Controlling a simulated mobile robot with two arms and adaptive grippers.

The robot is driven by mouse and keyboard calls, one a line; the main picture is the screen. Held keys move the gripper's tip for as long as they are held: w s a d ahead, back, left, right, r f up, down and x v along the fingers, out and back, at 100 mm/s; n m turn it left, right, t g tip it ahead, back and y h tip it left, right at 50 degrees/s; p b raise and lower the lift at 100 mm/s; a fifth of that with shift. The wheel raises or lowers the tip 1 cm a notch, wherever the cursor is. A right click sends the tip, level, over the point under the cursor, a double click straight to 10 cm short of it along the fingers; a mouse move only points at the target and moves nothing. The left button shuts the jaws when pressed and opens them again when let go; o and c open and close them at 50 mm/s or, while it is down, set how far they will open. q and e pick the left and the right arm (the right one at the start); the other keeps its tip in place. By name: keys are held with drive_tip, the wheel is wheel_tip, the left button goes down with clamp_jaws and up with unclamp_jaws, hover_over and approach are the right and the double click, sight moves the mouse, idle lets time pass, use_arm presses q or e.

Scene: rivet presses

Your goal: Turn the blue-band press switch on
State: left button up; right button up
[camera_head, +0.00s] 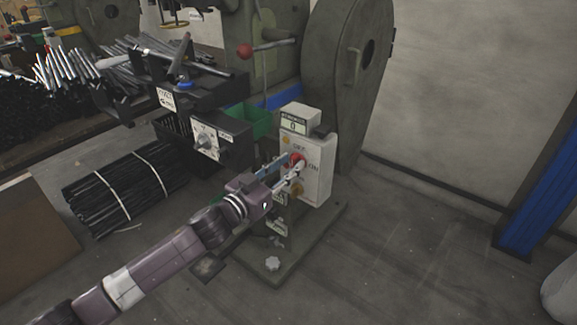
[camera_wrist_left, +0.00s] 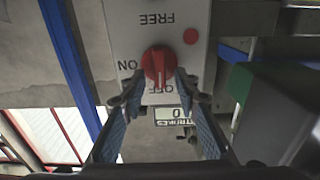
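The press switch is a red rotary knob (camera_head: 298,158) on a light grey control box (camera_head: 318,170) at the front of the green press (camera_head: 340,80). In the left wrist view, upside down, the red knob (camera_wrist_left: 157,65) sits between the labels FREE, ON and OFF. Its raised grip runs up and down the picture, in line with OFF. My left gripper (camera_head: 290,170) is at the box front. In the wrist view my left gripper (camera_wrist_left: 158,97) is open, its fingertips apart on both sides of the knob's lower part. Contact cannot be told. My right gripper is not in view.
A counter display (camera_head: 293,126) showing 0 sits above the switch. A blue band (camera_head: 284,98) shows on the press. Bundled black rods (camera_head: 125,190) lie on the floor.

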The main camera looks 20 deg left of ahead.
use_arm(q)
drive_tip(key=shift+w, duration=0.1)
drive_tip(key=shift+c, duration=0.3)
clamp_jaws()
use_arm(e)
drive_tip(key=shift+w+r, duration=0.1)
use_arm(q)
drive_tip(key=m+p, duration=0.2)
drive_tip(key=m, duration=0.1)
drive_tip(key=m+p, duration=0.1)
drive_tip(key=shift+d+m, duration=0.25)
drive_tip(key=shift+m, duration=0.15)
drive_tip(key=shift+s+d+f+m+p, duration=0.15)
drive_tip(key=shift+f+m+p, duration=0.2)
drive_tip(key=shift+m, duration=1.8)
drive_tip(key=shift+d+f+m+p, duration=0.1)
drive_tip(key=shift+m+p, duration=0.4)
drive_tip(key=shift+m, duration=1.7)
drive_tip(key=shift+s+d+f+m+p, duration=0.15)
drive_tip(key=shift+f+m+p, duration=0.2)
drive_tip(key=shift+m, duration=1.8)
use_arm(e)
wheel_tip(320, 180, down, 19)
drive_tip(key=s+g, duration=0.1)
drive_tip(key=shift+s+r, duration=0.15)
use_arm(q)
drive_tip(key=shift+r, duration=0.1)
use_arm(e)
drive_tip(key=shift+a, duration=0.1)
